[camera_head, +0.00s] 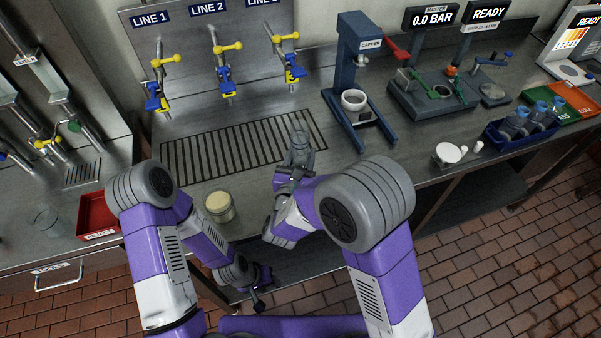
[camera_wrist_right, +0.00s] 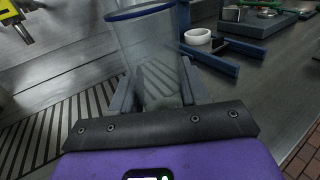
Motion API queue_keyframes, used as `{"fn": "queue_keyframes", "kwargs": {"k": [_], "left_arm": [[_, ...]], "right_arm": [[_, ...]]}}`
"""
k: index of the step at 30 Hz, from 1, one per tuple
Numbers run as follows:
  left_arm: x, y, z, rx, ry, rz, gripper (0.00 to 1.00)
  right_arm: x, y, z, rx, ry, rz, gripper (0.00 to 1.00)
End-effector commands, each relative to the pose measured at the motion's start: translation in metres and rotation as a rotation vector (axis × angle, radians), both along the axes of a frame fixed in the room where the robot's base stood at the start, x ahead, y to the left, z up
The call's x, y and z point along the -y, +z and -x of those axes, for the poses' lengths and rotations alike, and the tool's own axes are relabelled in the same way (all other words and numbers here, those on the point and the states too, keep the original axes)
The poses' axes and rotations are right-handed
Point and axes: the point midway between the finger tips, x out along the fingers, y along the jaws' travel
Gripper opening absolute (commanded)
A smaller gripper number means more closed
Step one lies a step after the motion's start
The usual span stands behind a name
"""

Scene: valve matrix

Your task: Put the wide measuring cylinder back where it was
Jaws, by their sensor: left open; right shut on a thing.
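The wide measuring cylinder, clear with a blue rim, shows in the right wrist view (camera_wrist_right: 150,48). It stands between the fingers of my right gripper (camera_wrist_right: 158,98), which is shut on it. In the head view my right gripper (camera_head: 299,160) is over the right part of the drain grating, and the cylinder is hard to make out there. I cannot tell whether its base touches the grating. My left gripper (camera_head: 262,296) is open and empty, low in front of the counter's front edge.
The slotted drain grating (camera_head: 205,150) lies below the valve panel (camera_head: 190,45). The blue capper stand (camera_head: 350,75) is right of my right gripper. A cream-lidded jar (camera_head: 219,206), a red tray (camera_head: 95,213) and a clear glass (camera_head: 47,222) stand to the left.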

Motion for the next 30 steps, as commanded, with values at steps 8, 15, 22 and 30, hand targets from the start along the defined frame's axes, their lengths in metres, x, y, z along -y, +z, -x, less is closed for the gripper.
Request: {"fn": "queue_keyframes", "kwargs": {"k": [8, 15, 22, 30], "left_arm": [[0.0, -0.01, 0.0, -0.001, 0.001, 0.0, 0.43], [0.0, -0.017, 0.0, 0.0, 0.0, 0.0, 0.43], [0.0, -0.018, 0.0, 0.0, 0.0, 0.0, 0.43], [0.0, -0.021, 0.0, 0.0, 0.0, 0.0, 0.43]], "right_arm": [[0.0, -0.037, 0.0, 0.001, 0.0, -0.001, 0.05], [0.0, -0.068, 0.0, -0.001, 0.0, 0.002, 0.05], [0.0, -0.073, 0.0, 0.002, 0.0, -0.002, 0.05], [0.0, -0.077, 0.0, 0.001, 0.0, -0.001, 0.52]]}}
